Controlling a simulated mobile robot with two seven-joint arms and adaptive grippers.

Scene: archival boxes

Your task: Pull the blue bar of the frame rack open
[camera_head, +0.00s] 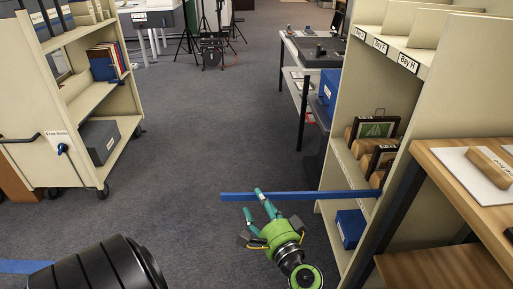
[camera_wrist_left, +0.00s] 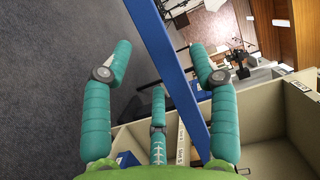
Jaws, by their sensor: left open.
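The blue bar (camera_head: 300,195) runs level out to the left from the cream frame rack (camera_head: 342,230) at the right of the head view. My left gripper (camera_head: 252,200), green with teal fingers, is open at the bar's left part. One finger shows over the bar in the head view. In the left wrist view the bar (camera_wrist_left: 172,55) crosses diagonally between the spread fingers of the gripper (camera_wrist_left: 160,48). Whether any finger touches it I cannot tell. My right gripper is not in view.
Framed pictures (camera_head: 377,128) and a blue box (camera_head: 350,228) sit on the rack's shelves. A wooden table (camera_head: 460,210) is close at right. A cream shelf cart (camera_head: 122,135) stands at left. Grey carpet (camera_head: 215,130) between is clear.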

